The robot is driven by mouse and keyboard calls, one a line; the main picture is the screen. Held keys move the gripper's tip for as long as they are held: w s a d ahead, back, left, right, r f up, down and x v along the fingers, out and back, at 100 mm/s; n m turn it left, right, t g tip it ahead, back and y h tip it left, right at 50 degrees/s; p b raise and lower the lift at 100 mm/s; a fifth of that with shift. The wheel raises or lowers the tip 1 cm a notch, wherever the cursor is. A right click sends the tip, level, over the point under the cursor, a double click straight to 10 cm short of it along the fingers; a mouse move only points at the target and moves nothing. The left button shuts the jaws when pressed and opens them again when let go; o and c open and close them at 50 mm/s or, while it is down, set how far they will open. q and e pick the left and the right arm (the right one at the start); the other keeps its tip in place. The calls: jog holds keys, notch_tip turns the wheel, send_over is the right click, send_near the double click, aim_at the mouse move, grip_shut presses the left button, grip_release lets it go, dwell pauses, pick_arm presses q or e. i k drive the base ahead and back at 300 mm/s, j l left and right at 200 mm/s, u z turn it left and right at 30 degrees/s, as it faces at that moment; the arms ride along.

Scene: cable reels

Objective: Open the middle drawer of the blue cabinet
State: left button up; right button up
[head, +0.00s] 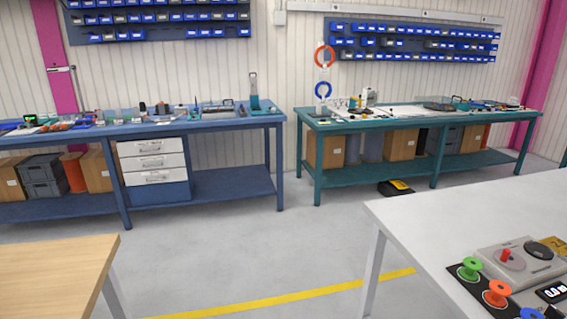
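The blue cabinet (160,193) sits under the blue workbench on the left, on the bench's lower shelf. It has light grey drawer fronts with handles above a blue lower part. The middle drawer (153,162) lies between the top drawer (151,147) and the bottom grey drawer (155,177). All the drawers look shut. Neither of my grippers shows in the head view, and the cabinet is well across the room from the camera.
A wooden table (50,262) stands at the near left and a white table (440,220) with reels at the near right. Open grey floor (230,260) with a yellow line (290,298) lies between. A teal workbench (400,170) stands right of the blue workbench (240,183).

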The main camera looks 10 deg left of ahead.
aim_at(130, 164)
jog(key=i+j+u, duration=0.25)
jog(key=i+u, duration=0.15)
jog(key=i, duration=0.75)
jog(key=i+l+u, duration=0.1)
jog(key=i+u, duration=0.3)
jog(key=i, duration=0.7)
jog(key=i+j, duration=0.2)
jog(key=i, duration=0.9)
jog(key=i+j+u, duration=0.1)
jog(key=i, duration=1)
